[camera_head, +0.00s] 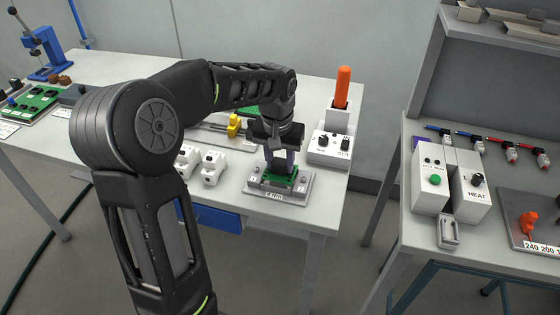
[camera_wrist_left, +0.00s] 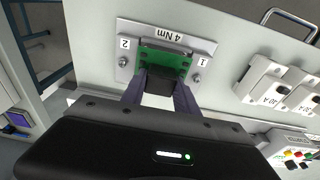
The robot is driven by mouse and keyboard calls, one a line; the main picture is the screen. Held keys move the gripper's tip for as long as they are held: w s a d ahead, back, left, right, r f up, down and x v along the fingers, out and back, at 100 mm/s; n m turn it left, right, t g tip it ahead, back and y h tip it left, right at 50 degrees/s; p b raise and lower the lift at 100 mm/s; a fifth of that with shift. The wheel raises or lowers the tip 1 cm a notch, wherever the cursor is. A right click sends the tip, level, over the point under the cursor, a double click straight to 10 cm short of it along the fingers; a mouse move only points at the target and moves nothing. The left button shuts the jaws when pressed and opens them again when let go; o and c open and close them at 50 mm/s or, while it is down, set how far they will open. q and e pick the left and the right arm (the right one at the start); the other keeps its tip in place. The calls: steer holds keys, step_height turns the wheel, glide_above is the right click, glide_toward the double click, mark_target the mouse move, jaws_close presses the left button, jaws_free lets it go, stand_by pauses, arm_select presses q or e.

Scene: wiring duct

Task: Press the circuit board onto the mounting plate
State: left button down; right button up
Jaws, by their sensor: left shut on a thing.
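The green circuit board (camera_head: 283,176) is at the mounting plate (camera_head: 297,190), a grey plate labelled "4 Nm" near the right front of the table. My left gripper (camera_head: 280,168) points down over the plate and is shut on the board. In the left wrist view, the board (camera_wrist_left: 180,62) lies between the two fingers (camera_wrist_left: 160,88), over the middle of the plate (camera_wrist_left: 128,28). Screw posts marked 1 and 2 stand on either side of it. I cannot tell whether the board is fully seated. My right gripper is not in view.
A second bench (camera_head: 400,225) with a heater unit is at the right, across a gap.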

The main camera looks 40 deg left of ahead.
mark_target(280, 162)
arm_select(q)
steer(key=shift+f+b, duration=0.8)
steer(key=shift+f, duration=0.3)
steer(key=c, duration=0.9)
jaws_free()
steer(key=shift+o, duration=0.2)
steer(key=r, duration=0.5)
steer(key=s+r, duration=0.1)
steer(key=r, duration=0.1)
steer(key=shift+d+r, duration=0.15)
steer(key=shift+r, duration=0.2)
